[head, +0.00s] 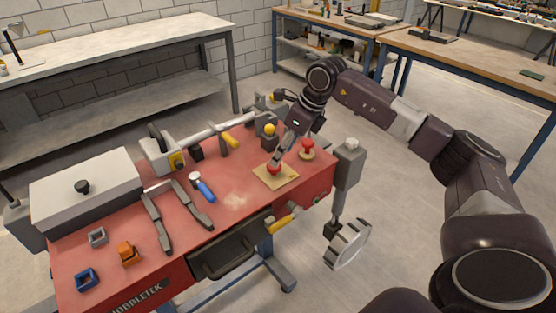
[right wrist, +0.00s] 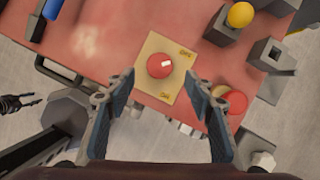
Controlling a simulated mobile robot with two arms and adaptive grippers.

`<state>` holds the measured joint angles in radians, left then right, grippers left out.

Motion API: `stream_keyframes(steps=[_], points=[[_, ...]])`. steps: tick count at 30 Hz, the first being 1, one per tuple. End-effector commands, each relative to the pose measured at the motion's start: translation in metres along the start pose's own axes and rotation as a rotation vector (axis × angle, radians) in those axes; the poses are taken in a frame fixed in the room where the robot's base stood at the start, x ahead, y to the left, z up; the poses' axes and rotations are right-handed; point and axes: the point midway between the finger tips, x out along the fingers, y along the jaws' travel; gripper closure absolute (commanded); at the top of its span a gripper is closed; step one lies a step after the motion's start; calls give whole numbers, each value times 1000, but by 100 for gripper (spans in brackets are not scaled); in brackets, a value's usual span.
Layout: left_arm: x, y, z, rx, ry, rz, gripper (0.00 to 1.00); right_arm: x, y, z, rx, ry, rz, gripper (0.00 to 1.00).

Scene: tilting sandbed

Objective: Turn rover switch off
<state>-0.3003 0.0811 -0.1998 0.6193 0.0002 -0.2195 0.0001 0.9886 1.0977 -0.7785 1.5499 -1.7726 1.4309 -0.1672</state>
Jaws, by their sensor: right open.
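The switch is a round red knob (head: 273,169) on a tan square plate (head: 290,181), near the right end of the red bench top. In the right wrist view the red knob (right wrist: 160,66) sits at the middle of the plate (right wrist: 151,90), which has small dark markings near two edges. My right gripper (head: 277,161) is just above the knob, pointing down. Its jaws (right wrist: 178,92) are open and empty in the right wrist view, with the knob ahead of the fingertips, nearer the left finger. I cannot tell if they touch.
A second red knob (head: 307,145) stands close right of the plate. A yellow ball (head: 269,129) on a dark block is behind it. A blue-handled tool (head: 204,190), tongs (head: 159,222) and a grey lidded box (head: 85,195) lie left. A yellow handle (head: 281,222) juts from the front.

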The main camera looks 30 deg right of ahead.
Motion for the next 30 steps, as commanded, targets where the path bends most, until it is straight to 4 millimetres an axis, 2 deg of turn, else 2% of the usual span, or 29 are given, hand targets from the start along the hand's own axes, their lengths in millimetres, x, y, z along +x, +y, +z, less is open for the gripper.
stream_keyframes(steps=[3,6,12,30], points=[[0,1,0,0,0,1,60,-27,-1,1,0,-3,-3,51],[0,1,-1,0,1,1,60,-44,-1,0,0,-2,-3,51],[0,1,-1,0,1,1,60,-64,0,0,1,0,-1,51],[0,1,-1,0,1,1,60,-67,0,0,1,0,0,51]])
